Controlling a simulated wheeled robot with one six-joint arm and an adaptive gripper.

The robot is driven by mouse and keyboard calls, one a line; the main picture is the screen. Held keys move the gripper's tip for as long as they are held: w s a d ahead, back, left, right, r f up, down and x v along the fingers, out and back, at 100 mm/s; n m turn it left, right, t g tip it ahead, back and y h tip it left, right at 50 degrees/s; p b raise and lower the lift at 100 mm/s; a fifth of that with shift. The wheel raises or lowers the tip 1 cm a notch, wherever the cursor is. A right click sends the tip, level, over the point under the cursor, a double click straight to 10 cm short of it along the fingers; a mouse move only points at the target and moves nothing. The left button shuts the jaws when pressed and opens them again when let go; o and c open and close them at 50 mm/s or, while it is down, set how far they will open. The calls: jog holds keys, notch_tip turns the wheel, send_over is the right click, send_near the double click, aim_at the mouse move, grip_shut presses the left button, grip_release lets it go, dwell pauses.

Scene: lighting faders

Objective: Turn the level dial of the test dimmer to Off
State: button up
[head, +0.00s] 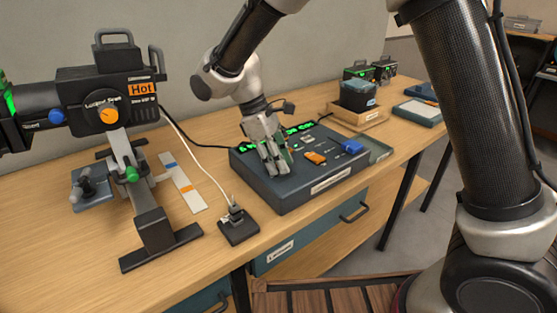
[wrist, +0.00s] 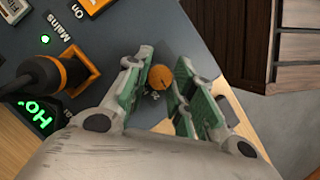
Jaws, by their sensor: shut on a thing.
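The dimmer (head: 330,178) is a dark box with a green lit display, standing on the wooden bench in the head view. My gripper (head: 275,168) reaches down onto its left part, fingers pointing down. In the wrist view an orange round dial (wrist: 159,77) sits between my gripper's (wrist: 162,82) green-padded fingers, near the panel's edge. In the head view my fingers hide the dial.
A cable plug in an orange-rimmed socket (wrist: 75,68) is close left of my fingers in the wrist view. Orange (head: 315,157) and blue (head: 353,146) parts are on the box's right. A lantern (head: 105,100) and a small black block (head: 238,228) stand to the left.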

jog(key=shift+n, duration=0.7)
jog(key=shift+t, duration=0.3)
jog(key=o, duration=1)
jog(key=shift+r, duration=0.1)
jog(key=v, duration=1.1)
jog(key=shift+a+r, duration=0.35)
